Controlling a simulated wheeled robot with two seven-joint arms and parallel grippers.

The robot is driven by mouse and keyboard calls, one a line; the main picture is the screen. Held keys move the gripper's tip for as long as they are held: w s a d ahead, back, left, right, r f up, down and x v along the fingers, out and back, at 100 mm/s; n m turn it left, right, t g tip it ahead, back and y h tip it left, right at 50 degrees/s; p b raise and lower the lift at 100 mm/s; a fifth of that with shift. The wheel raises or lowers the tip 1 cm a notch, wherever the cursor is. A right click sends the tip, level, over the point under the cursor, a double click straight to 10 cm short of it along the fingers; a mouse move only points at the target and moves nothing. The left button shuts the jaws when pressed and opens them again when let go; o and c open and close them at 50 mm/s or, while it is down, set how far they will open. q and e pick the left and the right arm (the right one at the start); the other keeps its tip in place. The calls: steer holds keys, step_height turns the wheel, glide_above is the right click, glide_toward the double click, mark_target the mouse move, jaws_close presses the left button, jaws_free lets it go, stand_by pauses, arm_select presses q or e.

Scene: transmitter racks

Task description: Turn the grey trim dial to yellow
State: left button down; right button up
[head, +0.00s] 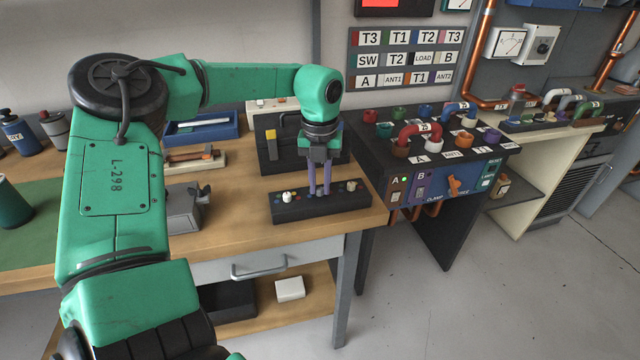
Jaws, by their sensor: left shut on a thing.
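A low black box (320,207) with small dials and coloured dots along its top lies near the front right edge of the wooden bench. My left gripper (319,191) points straight down at the middle of this box. Its two purple fingers are shut on a small dial there, which I take to be the grey trim dial. The fingers hide most of the dial, so I cannot tell which colour it points to. My right gripper is not in view.
A dark case (275,150) stands close behind the box, and a grey metal block (184,208) lies to its left. The bench's front edge (270,252) is close.

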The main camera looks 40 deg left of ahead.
mark_target(320, 189)
arm_select(q)
steer(key=m, duration=0.3)
steer(key=shift+b, duration=0.4)
steer(key=m, duration=0.4)
steer(key=shift+m, duration=0.4)
steer(key=c, duration=0.8)
jaws_free()
steer(key=shift+o, duration=0.2)
step_height(320, 189, up, 15)
steer(key=shift+f, duration=0.2)
